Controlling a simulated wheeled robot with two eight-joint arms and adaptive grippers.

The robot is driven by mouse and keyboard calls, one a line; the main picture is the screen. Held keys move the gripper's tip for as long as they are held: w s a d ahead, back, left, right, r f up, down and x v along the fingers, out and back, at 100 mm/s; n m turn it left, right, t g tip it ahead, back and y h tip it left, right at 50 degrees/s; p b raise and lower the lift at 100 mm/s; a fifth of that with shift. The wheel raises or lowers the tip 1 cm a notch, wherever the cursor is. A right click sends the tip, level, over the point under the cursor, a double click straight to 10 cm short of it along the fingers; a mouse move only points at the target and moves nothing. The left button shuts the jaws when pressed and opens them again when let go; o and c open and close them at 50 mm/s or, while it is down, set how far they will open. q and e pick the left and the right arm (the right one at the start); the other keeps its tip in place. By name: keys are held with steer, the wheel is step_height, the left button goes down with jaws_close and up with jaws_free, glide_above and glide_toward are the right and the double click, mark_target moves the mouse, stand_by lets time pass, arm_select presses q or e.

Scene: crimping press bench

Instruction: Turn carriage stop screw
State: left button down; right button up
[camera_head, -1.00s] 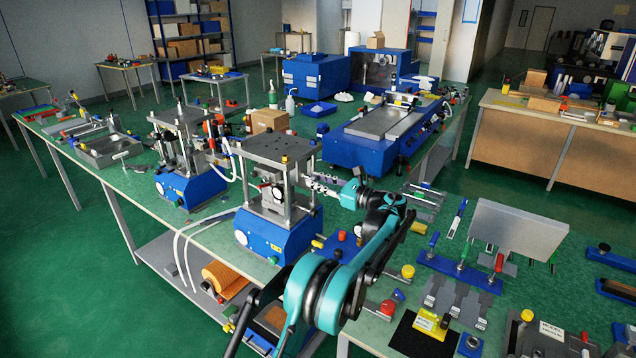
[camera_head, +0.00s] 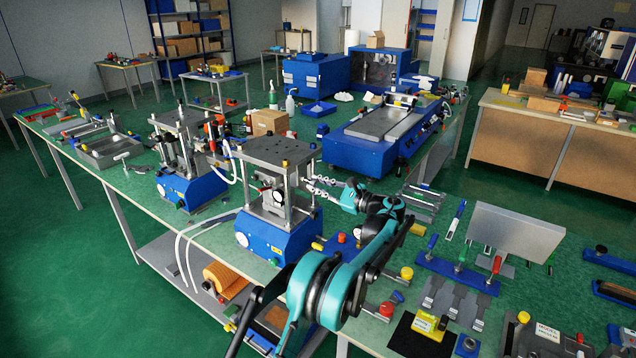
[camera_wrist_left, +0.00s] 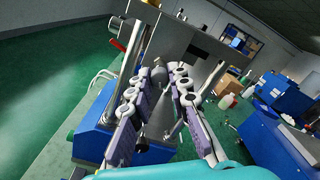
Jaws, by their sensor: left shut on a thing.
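The nearer press (camera_head: 275,235) has a blue base, grey plates and upright posts. It also shows in the wrist view, where its grey plate (camera_wrist_left: 190,42) fills the upper middle. My left gripper (camera_head: 309,187) reaches in from the right, its fingertips at the press's right side between the plates. In the wrist view the two jointed fingers of my left gripper (camera_wrist_left: 160,78) close in on a small rounded grey screw head (camera_wrist_left: 160,73), which I take for the carriage stop screw. The gripper is shut on it. In the head view the screw is hidden or too small to tell. My right gripper is not in view.
A second press (camera_head: 188,185) stands to the left on the same bench. White hoses (camera_head: 178,250) hang over the front edge. A blue fixture with coloured handles (camera_head: 458,272) and a grey plate (camera_head: 515,238) stand to the right. Small parts lie near my forearm.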

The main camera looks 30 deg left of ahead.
arm_select(q)
steer(key=n+p, duration=0.1)
steer(key=n, duration=0.5)
steer(key=shift+p, duration=0.4)
steer(key=n+p, duration=0.1)
steer(key=n, duration=0.5)
steer(key=shift+n, duration=0.4)
steer(key=c, duration=1.4)
jaws_free()
steer(key=d, duration=0.8)
steer(key=s+d, duration=0.1)
steer(key=d, duration=0.3)
